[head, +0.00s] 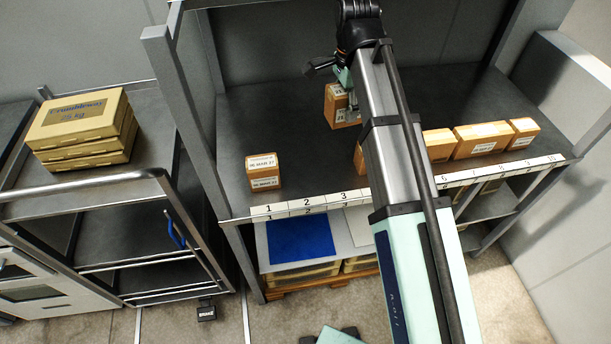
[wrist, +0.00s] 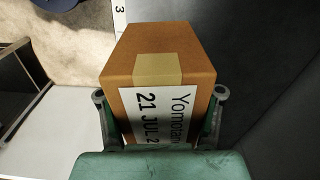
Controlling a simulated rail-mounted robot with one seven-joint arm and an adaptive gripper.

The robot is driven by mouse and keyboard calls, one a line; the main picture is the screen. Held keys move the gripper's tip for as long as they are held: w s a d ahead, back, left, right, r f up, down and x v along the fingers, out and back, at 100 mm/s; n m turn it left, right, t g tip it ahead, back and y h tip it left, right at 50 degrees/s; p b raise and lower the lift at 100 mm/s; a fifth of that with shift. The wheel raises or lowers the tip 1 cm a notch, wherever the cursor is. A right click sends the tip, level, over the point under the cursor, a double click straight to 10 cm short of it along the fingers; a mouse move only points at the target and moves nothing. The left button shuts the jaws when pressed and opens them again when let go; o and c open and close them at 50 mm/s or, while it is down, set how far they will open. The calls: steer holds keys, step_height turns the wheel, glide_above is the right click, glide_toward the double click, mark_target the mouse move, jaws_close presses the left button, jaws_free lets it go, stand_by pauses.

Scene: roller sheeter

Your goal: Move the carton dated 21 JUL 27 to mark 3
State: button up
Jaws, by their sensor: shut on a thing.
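The carton (wrist: 150,62) is brown with a tan tape strip and a white label reading "Yomotan" and "21 JUL 2", the rest cut off by my gripper. My gripper (wrist: 160,112) is shut on it, one finger at each side. In the head view the carton (head: 338,110) is over the shelf behind the number strip, partly hidden by my arm. I cannot tell whether it touches the shelf. Mark 3 (head: 343,196) is on the white strip along the shelf's front edge; it also shows at the top of the wrist view (wrist: 119,8).
A carton dated 06 MAR 27 (head: 263,172) stands behind marks 1 and 2. More cartons (head: 482,140) stand in a row at the right, one partly behind my arm. The shelf (head: 300,120) has bare room around the held carton. Posts (head: 185,100) stand at the shelf's left.

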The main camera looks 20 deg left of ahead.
steer(key=shift+s+a+m, duration=0.25)
steer(key=shift+s+m, duration=0.05)
steer(key=shift+s, duration=0.2)
steer(key=shift+w+d+f+m, duration=0.1)
steer(key=shift+d+f+m, duration=0.05)
steer(key=shift+f+m, duration=0.2)
step_height(320, 180, down, 19)
steer(key=p, duration=0.4)
steer(key=shift+f, duration=0.2)
steer(key=shift+f, duration=0.1)
steer(key=o, duration=1.3)
steer(key=shift+c, duration=0.2)
steer(key=shift+r, duration=0.2)
step_height(320, 180, up, 12)
steer(key=b, duration=0.2)
steer(key=shift+f, duration=0.1)
